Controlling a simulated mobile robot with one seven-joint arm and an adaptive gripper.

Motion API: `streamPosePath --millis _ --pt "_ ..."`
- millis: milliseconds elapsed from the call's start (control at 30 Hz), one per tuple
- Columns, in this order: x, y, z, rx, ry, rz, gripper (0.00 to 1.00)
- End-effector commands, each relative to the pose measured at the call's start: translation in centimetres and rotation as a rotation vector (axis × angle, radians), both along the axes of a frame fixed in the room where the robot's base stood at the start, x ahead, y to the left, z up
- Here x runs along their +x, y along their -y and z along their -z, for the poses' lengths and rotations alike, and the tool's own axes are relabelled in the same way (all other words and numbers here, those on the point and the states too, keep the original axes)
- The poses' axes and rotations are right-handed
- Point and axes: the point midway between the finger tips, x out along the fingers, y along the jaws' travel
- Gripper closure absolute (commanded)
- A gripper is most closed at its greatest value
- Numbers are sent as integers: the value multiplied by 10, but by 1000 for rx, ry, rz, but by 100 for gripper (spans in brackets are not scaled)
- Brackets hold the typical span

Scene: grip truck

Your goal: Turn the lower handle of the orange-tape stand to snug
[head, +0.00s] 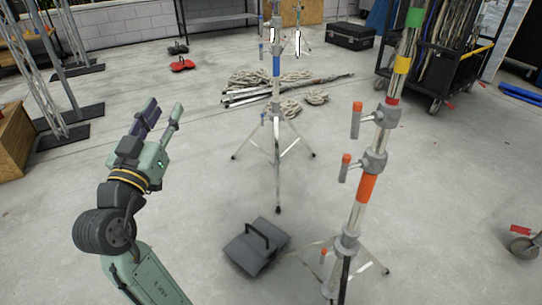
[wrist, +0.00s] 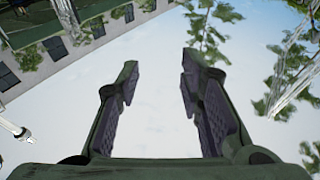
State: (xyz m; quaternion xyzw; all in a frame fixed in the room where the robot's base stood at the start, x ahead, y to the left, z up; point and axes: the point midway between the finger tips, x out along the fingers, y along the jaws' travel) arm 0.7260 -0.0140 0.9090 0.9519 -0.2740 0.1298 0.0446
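The orange-tape stand (head: 366,188) stands upright at the right of the head view, with orange tape below two grey collars and red, yellow and green bands higher up. Its upper handle (head: 356,120) and lower handle (head: 345,167) both have orange tips and sit left of the pole. Another small orange-tipped handle (head: 323,254) shows near the tripod base. My gripper (head: 164,108) is raised at the left, well apart from the stand, pointing up. It is open and empty. In the wrist view the gripper (wrist: 160,68) has its fingers spread against sky; no stand is recognisable there.
A blue-tape stand (head: 276,70) stands farther back in the middle. A dark grey weight with a handle (head: 257,250) lies on the floor between my arm and the orange-tape stand. Rope coils and poles (head: 270,85), a loaded cart (head: 445,70) and a black case (head: 350,36) are behind.

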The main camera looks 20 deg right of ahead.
Motion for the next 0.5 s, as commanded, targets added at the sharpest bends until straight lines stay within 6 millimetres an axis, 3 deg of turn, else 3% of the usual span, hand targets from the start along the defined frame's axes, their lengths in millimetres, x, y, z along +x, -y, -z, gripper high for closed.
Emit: streamPosePath --millis 33,100,200,333,500 --pt "-10 53 22 37 -51 169 66" --pt "-37 114 49 95 -98 395 66" --pt "-85 176 79 170 -131 677 66" --pt "-136 215 101 234 -132 923 66" --pt "-160 232 108 262 -123 1030 66"
